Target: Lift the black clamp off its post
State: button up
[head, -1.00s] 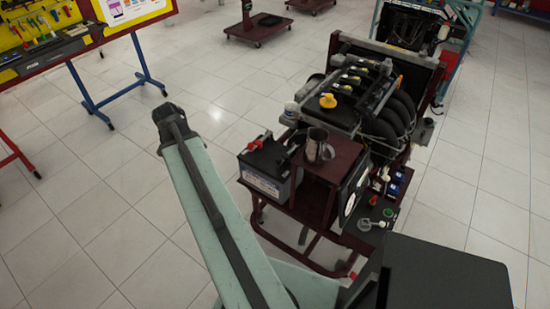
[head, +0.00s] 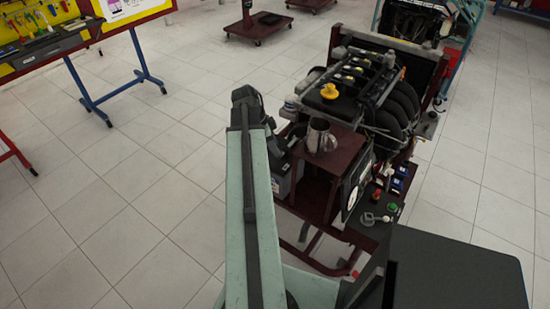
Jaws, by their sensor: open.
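The battery (head: 282,186) stands on the left of the engine trainer's dark red frame, mostly hidden behind my raised arm. I cannot make out the black clamp or its post in the head view; my arm covers most of the battery's top. Dark parts of my arm reach down beside the battery top. I cannot pick out my gripper's fingers there, or tell whether they touch anything.
A metal jug (head: 320,136) stands on the dark red shelf (head: 342,146) just right of the battery. The engine (head: 362,85) with a yellow cap (head: 329,91) is behind it. A switch panel (head: 377,205) is at the right.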

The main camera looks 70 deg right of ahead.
jog(key=shift+b+x, duration=0.45)
jog(key=shift+x, duration=0.65)
jog(key=shift+r, duration=0.1)
grip_shut()
dwell(0.3)
